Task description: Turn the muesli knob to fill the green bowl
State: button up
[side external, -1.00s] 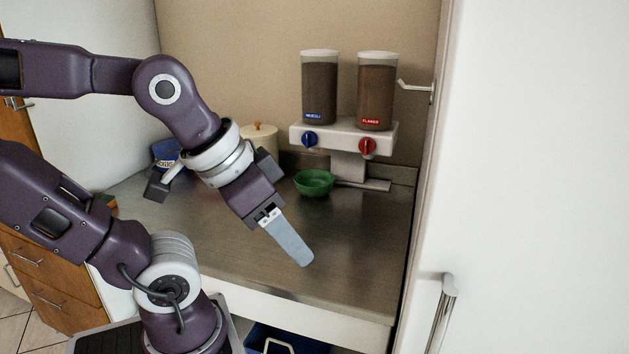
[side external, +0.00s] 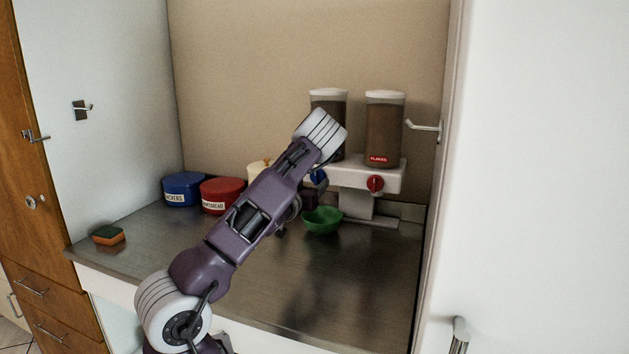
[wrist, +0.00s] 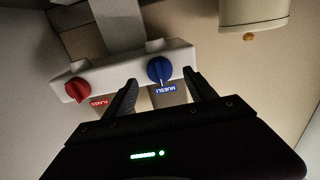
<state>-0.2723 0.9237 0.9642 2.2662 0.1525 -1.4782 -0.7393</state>
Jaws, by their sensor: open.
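The blue muesli knob (side external: 318,177) is on the front of the white dispenser (side external: 355,178), partly hidden by my arm. In the wrist view, which is upside down, the blue knob (wrist: 160,70) shows between my two fingertips. My gripper (wrist: 160,77) is open and faces the dispenser front; I cannot tell whether it touches the knob. In the side view the gripper is hidden behind my arm. The green bowl (side external: 323,221) stands upright on the counter below the dispenser and looks empty.
The red flakes knob (side external: 375,184) sits right of the blue one, below the flakes canister (side external: 383,130). A blue tin (side external: 183,190), a red tin (side external: 221,195) and a cream container (side external: 258,172) stand left. The front counter is clear.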

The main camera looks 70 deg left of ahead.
aim_at(315, 178)
jog(key=x, duration=0.3)
jog(key=shift+w+a, duration=0.25)
jog(key=shift+w, duration=0.05)
jog(key=shift+c, duration=0.3)
jog(key=c, duration=1.3)
jog(key=shift+c, duration=0.2)
